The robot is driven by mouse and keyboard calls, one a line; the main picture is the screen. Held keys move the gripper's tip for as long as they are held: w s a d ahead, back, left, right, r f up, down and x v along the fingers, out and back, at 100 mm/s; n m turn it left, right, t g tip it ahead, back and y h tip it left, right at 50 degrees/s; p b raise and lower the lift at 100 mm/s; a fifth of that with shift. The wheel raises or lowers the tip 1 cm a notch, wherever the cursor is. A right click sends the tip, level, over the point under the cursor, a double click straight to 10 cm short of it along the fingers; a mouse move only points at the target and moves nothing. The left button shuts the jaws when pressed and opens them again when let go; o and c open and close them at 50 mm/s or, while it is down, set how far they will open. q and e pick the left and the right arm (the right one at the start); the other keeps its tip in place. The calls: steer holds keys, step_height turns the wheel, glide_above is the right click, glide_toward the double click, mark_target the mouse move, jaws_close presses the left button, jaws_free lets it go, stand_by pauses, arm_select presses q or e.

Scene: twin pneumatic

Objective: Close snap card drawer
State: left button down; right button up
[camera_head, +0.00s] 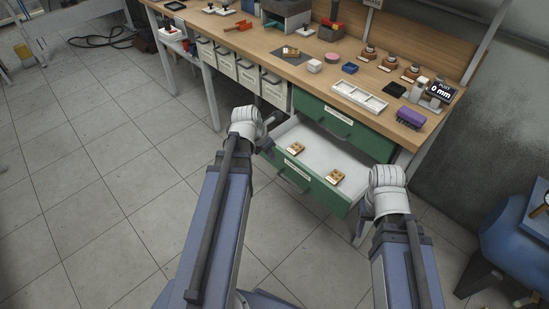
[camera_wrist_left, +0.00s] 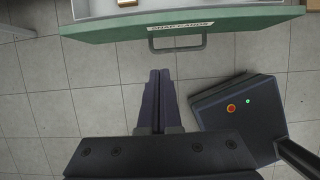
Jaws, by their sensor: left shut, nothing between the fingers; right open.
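The snap card drawer (camera_head: 325,185) is the lower green-fronted drawer, pulled well out from under the bench. Its white tray (camera_head: 318,142) holds two small brown cards or blocks. In the left wrist view its green front (camera_wrist_left: 110,30) bears a "SNAP CARDS" label and a grey bar handle (camera_wrist_left: 177,43). My left gripper (camera_head: 266,140) is by the drawer's left front corner, partly hidden by its wrist. In the wrist view its shut, empty fingers (camera_wrist_left: 159,73) point at the front, with a gap to the handle. My right gripper (camera_head: 362,220) is near the drawer's right end, mostly hidden by its wrist.
Above is a closed green drawer (camera_head: 340,123) under the wooden bench top (camera_head: 240,42). White bins (camera_head: 248,75) hang to its left. A blue stool (camera_head: 515,240) stands at the right.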

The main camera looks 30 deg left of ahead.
mark_target(285, 158)
arm_select(q)
steer(key=shift+w+d+f+b, duration=0.4)
steer(key=shift+w+f+b, duration=0.75)
steer(key=shift+f, duration=0.15)
steer(key=shift+w+d+f+b, duration=0.45)
steer(key=shift+w+f+b, duration=0.65)
steer(key=shift+f, duration=0.15)
steer(key=shift+w+d+f+b, duration=0.4)
steer(key=shift+w+f+b, duration=0.7)
steer(key=shift+f, duration=0.2)
arm_select(e)
step_height(285, 158, down, 8)
steer(key=shift+r, duration=0.15)
arm_select(q)
steer(key=shift+w, duration=0.1)
